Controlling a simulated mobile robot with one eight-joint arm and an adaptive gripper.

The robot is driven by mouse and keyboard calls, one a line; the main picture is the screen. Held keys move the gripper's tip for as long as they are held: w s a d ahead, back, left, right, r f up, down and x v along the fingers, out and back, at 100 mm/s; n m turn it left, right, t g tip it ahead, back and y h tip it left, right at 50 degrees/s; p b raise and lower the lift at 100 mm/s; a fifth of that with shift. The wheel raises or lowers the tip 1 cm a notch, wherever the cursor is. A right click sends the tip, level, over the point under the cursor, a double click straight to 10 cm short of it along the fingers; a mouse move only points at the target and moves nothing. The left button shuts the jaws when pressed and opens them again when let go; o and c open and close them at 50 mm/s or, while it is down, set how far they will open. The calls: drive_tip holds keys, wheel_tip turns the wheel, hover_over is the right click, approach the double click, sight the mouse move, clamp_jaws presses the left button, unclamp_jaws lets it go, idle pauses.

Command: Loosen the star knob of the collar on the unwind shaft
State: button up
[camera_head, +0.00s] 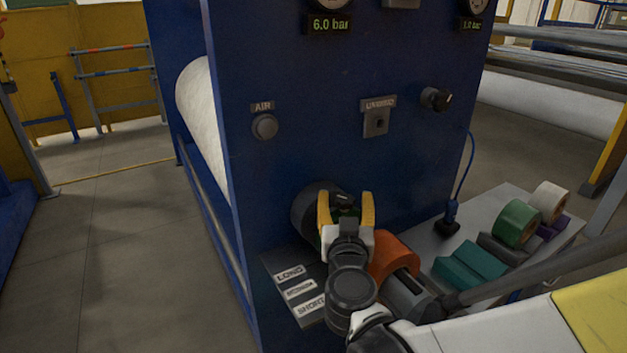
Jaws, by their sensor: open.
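My gripper (346,200) is in front of the lower part of the blue machine panel. Its two yellow fingers are apart and point toward the panel. A dark grey round part (306,212), seemingly the collar on the unwind shaft, shows just left of and behind the fingers. Something dark with a hint of green lies between the fingers; I cannot tell whether it is the star knob or whether the fingers touch it. The gripper body and wrist hide most of the shaft area.
The blue panel (330,150) carries an AIR button (265,126), an UNWIND switch (376,122) and a black knob (436,98). A plate labelled LONG and SHORT (296,288) is below left. A grey shelf (500,212) holds green and white rolls.

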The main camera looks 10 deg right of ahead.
drive_tip(key=v, duration=1.1)
drive_tip(key=shift+s, duration=0.4)
drive_tip(key=shift+a, duration=0.15)
